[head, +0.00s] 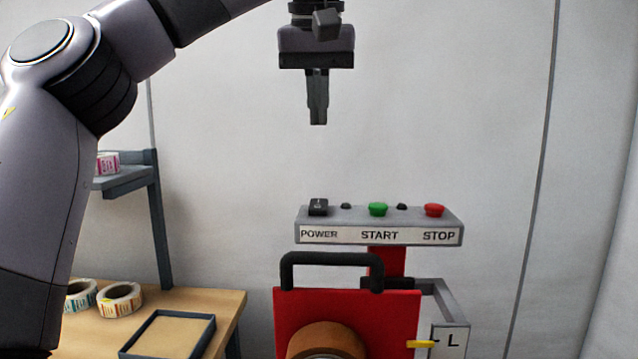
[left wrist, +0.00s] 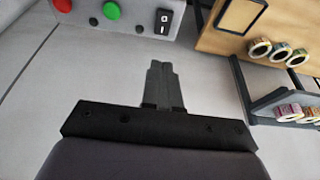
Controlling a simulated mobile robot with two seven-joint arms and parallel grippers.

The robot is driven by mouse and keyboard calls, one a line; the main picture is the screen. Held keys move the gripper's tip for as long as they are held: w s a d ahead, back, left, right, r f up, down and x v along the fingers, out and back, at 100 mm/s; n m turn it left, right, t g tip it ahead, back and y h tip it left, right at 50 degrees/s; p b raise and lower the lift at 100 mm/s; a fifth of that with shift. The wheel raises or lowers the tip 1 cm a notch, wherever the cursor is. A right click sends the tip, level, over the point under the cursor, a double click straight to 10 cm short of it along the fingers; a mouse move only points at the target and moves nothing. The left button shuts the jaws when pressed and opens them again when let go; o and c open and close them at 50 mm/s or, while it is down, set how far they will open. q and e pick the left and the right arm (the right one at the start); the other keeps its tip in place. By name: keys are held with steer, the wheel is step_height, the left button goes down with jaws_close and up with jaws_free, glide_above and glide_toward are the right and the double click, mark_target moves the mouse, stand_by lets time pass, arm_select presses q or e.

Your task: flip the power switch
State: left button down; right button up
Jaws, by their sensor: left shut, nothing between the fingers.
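The black power switch (head: 318,207) sits at the left end of the grey control panel (head: 379,218), above the POWER label. In the left wrist view the switch (left wrist: 162,21) shows as a black rocker with white marks. I cannot tell which way it is set. My left gripper (head: 318,122) points down, shut and empty, above the switch and clearly apart from it. In the left wrist view its closed fingers (left wrist: 160,65) show just below the switch in the picture. My right gripper is not in view.
A green START button (head: 378,209) and a red STOP button (head: 434,210) share the panel. Below stands a red machine (head: 400,309) with a black handle (head: 332,257). A wooden table (head: 222,300) with label rolls (head: 120,299) and a tray (head: 168,313) is at left.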

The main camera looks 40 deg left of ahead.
arm_select(q)
glide_toward(319, 200)
steer(key=x, duration=0.5)
steer(key=shift+x, duration=0.8)
